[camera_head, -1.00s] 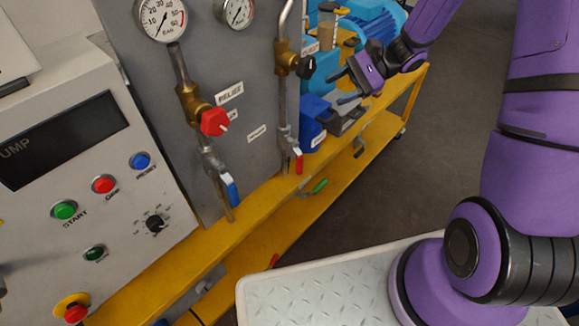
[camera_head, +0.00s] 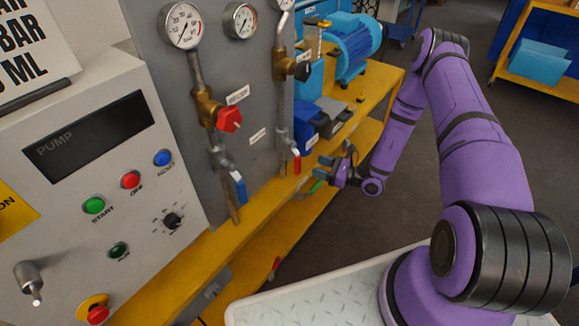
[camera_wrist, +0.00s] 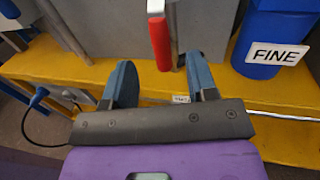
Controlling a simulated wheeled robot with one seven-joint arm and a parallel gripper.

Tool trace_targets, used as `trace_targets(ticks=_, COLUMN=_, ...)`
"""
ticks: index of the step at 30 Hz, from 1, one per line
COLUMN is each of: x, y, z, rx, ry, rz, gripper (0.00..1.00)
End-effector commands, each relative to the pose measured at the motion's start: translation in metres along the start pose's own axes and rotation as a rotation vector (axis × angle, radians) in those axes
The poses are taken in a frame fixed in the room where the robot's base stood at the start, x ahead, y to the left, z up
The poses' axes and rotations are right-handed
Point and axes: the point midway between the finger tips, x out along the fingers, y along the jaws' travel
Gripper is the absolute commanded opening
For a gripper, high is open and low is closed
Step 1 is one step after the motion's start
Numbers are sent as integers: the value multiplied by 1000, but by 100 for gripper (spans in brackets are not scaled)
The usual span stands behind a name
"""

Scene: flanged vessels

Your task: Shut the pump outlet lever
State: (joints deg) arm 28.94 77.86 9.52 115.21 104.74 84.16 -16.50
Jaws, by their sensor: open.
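I cannot read a label that says which lever is the pump outlet. A red-handled lever (camera_head: 297,164) hangs down on the right vertical pipe; the wrist view shows a red handle (camera_wrist: 159,43) ahead of my fingertips, roughly centred between them and not gripped. A blue-handled lever (camera_head: 239,187) hangs down on the left pipe. A green handle (camera_head: 316,187) lies low by the bench's front edge, close to my gripper in the head view. My gripper (camera_head: 316,175) is open and empty; its two blue-grey fingers (camera_wrist: 162,83) stand apart in the wrist view.
The yellow bench (camera_head: 236,238) runs beneath the pipes. A blue bin marked FINE (camera_wrist: 266,45) is close on the right in the wrist view. The control panel (camera_head: 92,150) stands left, with a red relief knob (camera_head: 229,119) beside it.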

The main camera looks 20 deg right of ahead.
Motion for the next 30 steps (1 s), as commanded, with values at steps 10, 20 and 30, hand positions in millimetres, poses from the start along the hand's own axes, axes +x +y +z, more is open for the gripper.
trace_targets(ticks=10, x=10, y=1, z=-18, rx=30, ry=2, rz=-50, gripper=53)
trace_targets(ticks=20, x=66, y=-2, z=-18, rx=29, ry=1, rz=-48, gripper=53)
trace_targets(ticks=30, x=101, y=-4, z=-18, rx=30, ry=2, rz=-50, gripper=53)
